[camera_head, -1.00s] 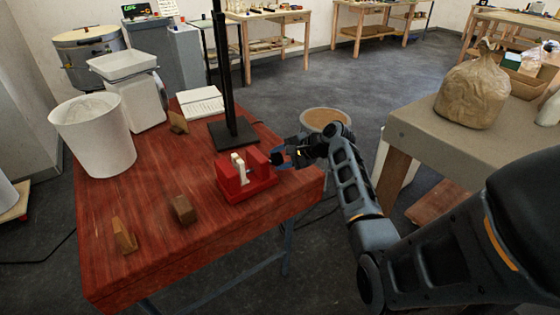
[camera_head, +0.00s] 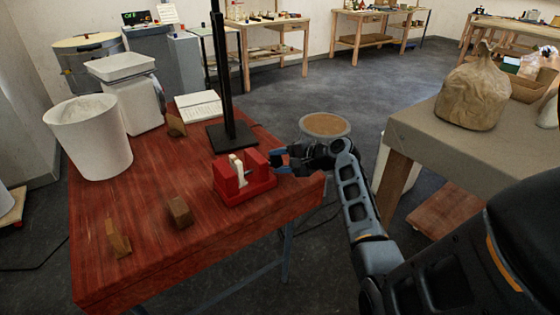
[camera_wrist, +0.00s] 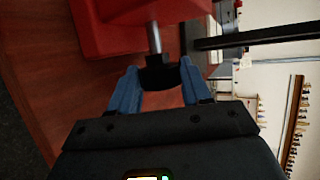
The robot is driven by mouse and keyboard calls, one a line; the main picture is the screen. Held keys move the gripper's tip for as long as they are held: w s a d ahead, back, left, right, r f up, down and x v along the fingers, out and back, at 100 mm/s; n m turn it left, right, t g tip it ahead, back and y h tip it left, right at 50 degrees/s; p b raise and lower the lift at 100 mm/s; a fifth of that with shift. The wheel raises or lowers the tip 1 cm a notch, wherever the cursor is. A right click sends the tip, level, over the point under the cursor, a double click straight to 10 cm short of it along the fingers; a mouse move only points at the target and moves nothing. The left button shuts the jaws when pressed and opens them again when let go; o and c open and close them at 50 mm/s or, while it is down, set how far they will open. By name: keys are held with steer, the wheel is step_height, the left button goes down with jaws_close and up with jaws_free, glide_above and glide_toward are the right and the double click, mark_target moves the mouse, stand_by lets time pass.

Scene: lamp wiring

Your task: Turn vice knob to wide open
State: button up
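The red vice (camera_head: 245,183) stands on the right part of the red-brown table, with a pale upright piece (camera_head: 238,171) between its jaws. In the wrist view the red vice body (camera_wrist: 112,38) fills the upper left. A metal screw (camera_wrist: 154,38) runs from it to the black vice knob (camera_wrist: 160,72). My gripper (camera_head: 276,161) is at the knob side of the vice. In the wrist view the blue fingers of my gripper (camera_wrist: 159,82) flank the knob closely, one on each side. I cannot tell whether they press on it.
A black stand (camera_head: 231,138) rises behind the vice. Two small wooden blocks (camera_head: 179,212) (camera_head: 118,238) lie on the front part of the table (camera_head: 140,270). A white bucket (camera_head: 90,140) stands at the left. A grey workbench (camera_head: 425,130) with a bag is at the right.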

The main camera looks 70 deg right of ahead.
steer(key=o, duration=0.4)
steer(key=shift+s, duration=0.1)
steer(key=shift+v, duration=3.8)
steer(key=shift+a, duration=0.1)
